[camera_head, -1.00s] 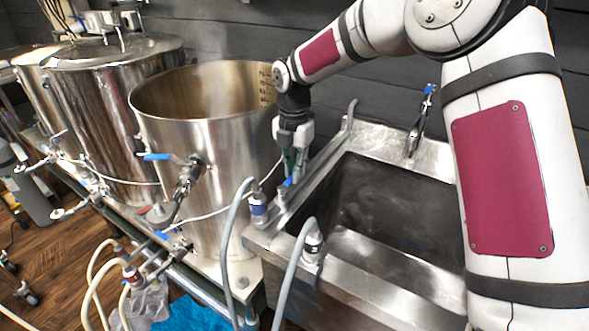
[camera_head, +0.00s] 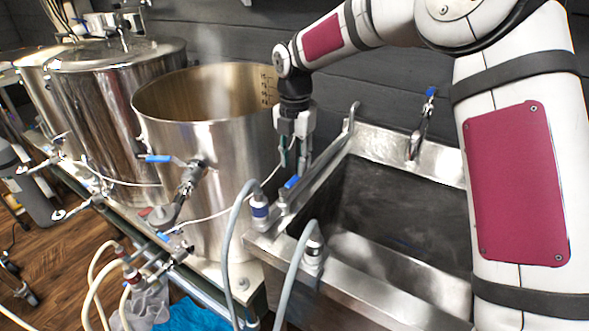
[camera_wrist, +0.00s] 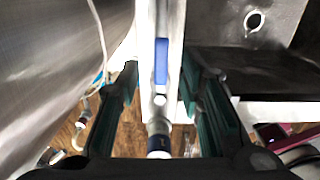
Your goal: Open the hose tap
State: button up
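The hose tap has a blue lever (camera_head: 291,182) on the left rim of the sink, beside a hose coupling (camera_head: 259,207) with a grey hose. In the wrist view the blue lever (camera_wrist: 161,62) lies lengthwise in the picture, in line with the tap body and coupling (camera_wrist: 159,140) below it. My gripper (camera_head: 293,161) points down above and behind the lever, apart from it. In the wrist view my gripper (camera_wrist: 160,74) is open, with one green-padded finger on each side of the lever's line and nothing between them.
A large open steel kettle (camera_head: 205,150) stands close left of my gripper. The sink (camera_head: 365,245) is at right, with a blue-topped faucet (camera_head: 421,125) behind it. A second hose coupling (camera_head: 313,244) is on the sink's front rim.

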aim_at(295, 178)
notch_tip(295, 178, up, 9)
jog(key=shift+f, duration=0.2)
dwell(0.3)
